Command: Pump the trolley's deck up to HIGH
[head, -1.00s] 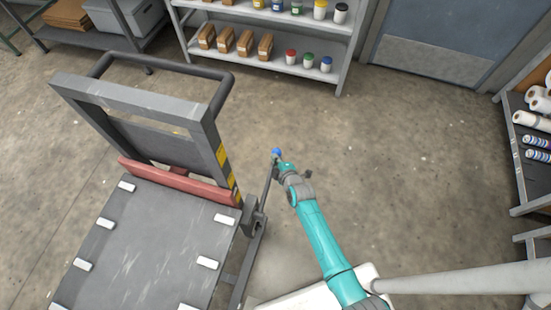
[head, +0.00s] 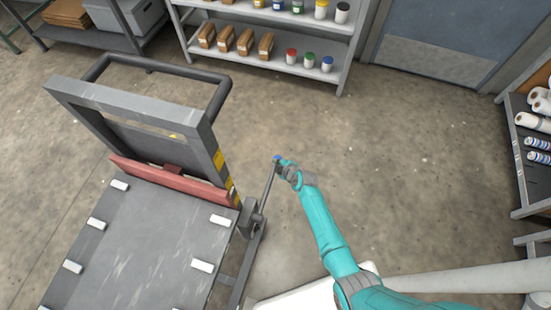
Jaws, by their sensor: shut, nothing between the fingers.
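The trolley's grey deck (head: 140,245), with white pads on it, fills the lower left. A red crossbar (head: 172,180) lies along its far edge, below the upright frame (head: 130,108). A dark pump lever (head: 267,192) leans up from the deck's right side and ends in a blue knob (head: 277,158). My gripper (head: 281,163) is shut at the lever's top, right beside the knob. It is too small to tell whether it touches the lever. No height mark reading HIGH can be made out.
Shelves with boxes and jars (head: 265,45) stand at the back, beside a grey-blue door (head: 440,35). A rack with white rolls (head: 530,120) is at the right edge. The concrete floor (head: 400,170) between is clear.

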